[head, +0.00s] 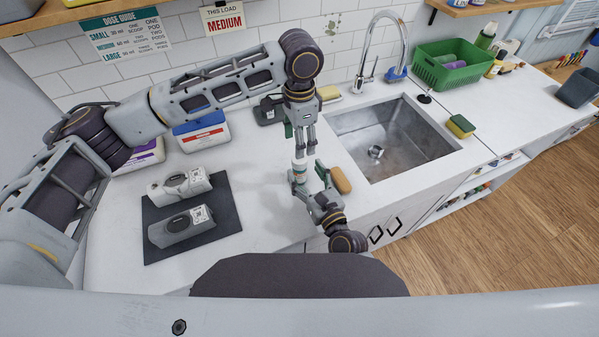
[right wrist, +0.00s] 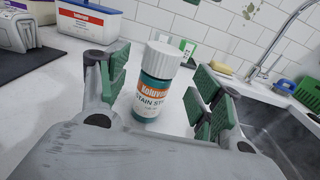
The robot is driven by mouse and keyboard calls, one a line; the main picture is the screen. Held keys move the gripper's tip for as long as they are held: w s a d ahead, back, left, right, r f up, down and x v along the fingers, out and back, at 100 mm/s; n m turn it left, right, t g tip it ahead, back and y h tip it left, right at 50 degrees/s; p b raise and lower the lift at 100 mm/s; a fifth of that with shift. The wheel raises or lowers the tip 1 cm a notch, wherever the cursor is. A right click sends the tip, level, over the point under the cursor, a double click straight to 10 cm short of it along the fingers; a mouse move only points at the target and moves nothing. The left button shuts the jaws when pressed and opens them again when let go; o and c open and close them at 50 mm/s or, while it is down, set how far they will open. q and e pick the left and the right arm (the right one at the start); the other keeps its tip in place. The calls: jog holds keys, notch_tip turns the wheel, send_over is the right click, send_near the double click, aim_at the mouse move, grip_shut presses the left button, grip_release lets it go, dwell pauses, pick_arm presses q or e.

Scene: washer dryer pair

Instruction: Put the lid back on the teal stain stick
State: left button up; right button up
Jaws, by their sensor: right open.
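The teal stain stick (right wrist: 152,97) stands upright on the counter with a red and white label. Its white ribbed lid (right wrist: 163,58) is on its top; I cannot tell whether it is fully seated. In the head view the stick (head: 299,178) is small and partly hidden by the grippers. My right gripper (head: 308,181) is open low over the counter, and its green-padded fingers are on either side of the stick in the right wrist view, apart from it. My left gripper (head: 304,150) points down close above the stick; its jaw opening is unclear.
A brown sponge (head: 340,179) lies just right of my right gripper, beside the sink (head: 390,140). Two grey-white devices lie on a dark mat (head: 158,215) at left. A blue and white tub (head: 201,134) stands behind. The front-middle counter is clear.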

jog(key=shift+x, duration=2.4)
jog(key=shift+c, duration=0.2)
grip_shut()
pick_arm(q)
jog(key=o, duration=0.6)
jog(key=shift+c, duration=0.2)
jog(key=shift+r, duration=0.1)
notch_tip(320, 180, up, 12)
